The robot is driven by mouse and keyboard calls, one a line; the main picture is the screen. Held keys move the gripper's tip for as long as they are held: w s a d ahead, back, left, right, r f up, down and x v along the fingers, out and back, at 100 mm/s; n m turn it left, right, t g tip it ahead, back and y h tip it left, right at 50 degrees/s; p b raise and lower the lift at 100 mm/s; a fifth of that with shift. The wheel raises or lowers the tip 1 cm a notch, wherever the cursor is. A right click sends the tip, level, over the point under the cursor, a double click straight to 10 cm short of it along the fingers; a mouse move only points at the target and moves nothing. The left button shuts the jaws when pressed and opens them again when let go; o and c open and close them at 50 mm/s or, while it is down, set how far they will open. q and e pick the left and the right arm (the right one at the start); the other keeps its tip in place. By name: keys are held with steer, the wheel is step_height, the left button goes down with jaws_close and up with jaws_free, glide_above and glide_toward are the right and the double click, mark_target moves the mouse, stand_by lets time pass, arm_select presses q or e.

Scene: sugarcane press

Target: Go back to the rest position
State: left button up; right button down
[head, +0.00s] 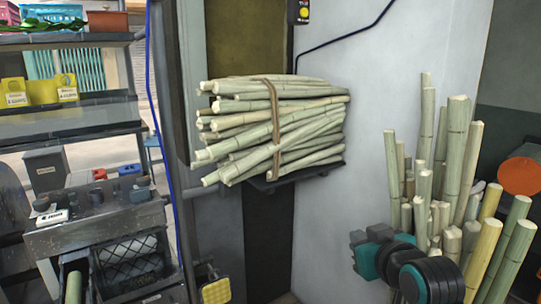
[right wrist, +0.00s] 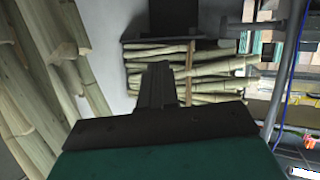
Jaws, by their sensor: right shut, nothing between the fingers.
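My right gripper (head: 357,243), teal and black, is at the lower right of the head view, in front of the standing canes. In the right wrist view its dark fingers (right wrist: 156,82) are together with nothing between them. My left gripper is not in view. A tied bundle of pale green sugarcane (head: 315,128) lies on a dark wall shelf (head: 292,178) in the middle.
Several tall loose canes (head: 458,150) stand upright at the right, close behind my right gripper. A black crate (head: 130,250) and a yellow ribbed block (head: 216,291) are low at the left. A metal shelf (head: 75,122) stands behind the machine.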

steer(key=s+d+f+m+g+h, duration=0.15)
steer(key=s+f+g, duration=0.35)
steer(key=s+f, duration=0.75)
steer(key=s+d+f+g+h, duration=0.15)
steer(key=s+f+g, duration=0.45)
steer(key=s, duration=1.2)
steer(key=w+a+f+t+y, duration=0.2)
steer(key=w+f+t, duration=0.5)
steer(key=f, duration=0.3)
steer(key=shift+w+a+n+t+y, duration=0.2)
steer(key=shift+a+n+t+y, duration=0.2)
steer(key=shift+t, duration=0.2)
steer(key=shift+w, duration=0.1)
